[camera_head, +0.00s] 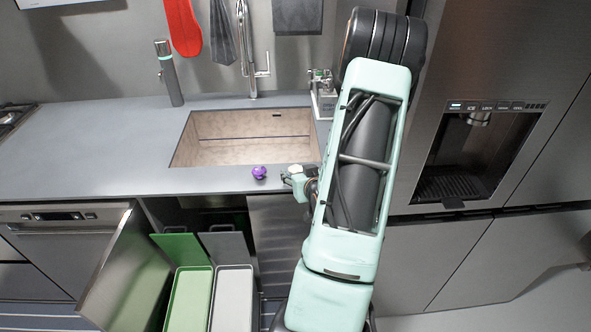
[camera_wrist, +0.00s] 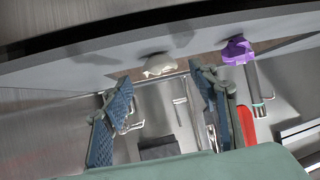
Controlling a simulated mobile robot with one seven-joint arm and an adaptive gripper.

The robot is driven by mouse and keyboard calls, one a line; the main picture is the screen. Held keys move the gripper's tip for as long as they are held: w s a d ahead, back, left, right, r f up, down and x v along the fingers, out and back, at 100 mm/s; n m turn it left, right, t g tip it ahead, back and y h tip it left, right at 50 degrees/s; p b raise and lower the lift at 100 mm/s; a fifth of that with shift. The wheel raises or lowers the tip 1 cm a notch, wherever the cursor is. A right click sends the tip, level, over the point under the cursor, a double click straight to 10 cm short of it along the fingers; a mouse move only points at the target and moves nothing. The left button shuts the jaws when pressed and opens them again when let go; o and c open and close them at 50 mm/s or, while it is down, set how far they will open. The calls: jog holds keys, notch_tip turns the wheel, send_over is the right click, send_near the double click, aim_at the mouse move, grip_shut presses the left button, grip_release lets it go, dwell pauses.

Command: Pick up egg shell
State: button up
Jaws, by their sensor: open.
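The egg shell, a small cream-white piece (camera_head: 296,169), sits at the front edge of the counter before the sink, partly hidden by my gripper in the head view. In the wrist view the egg shell (camera_wrist: 159,65) shows at the counter edge, ahead of the gap between my fingers. My gripper (camera_wrist: 160,78) is open and empty, its two blue-padded fingers spread to either side of that gap. In the head view my gripper (camera_head: 300,184) is small and mostly hidden by my arm, close to the shell. I cannot tell whether they touch.
A purple object (camera_head: 259,172) lies left of the shell on the same strip; it also shows in the wrist view (camera_wrist: 237,50). The sink (camera_head: 240,150) is behind. Below, an open cabinet door (camera_head: 128,270) stands beside a green bin (camera_head: 190,300) and a grey bin (camera_head: 232,300).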

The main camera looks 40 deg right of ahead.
aim_at(296, 170)
jog(key=shift+x, duration=1.6)
jog(key=shift+c, duration=0.3)
jog(key=c, duration=0.8)
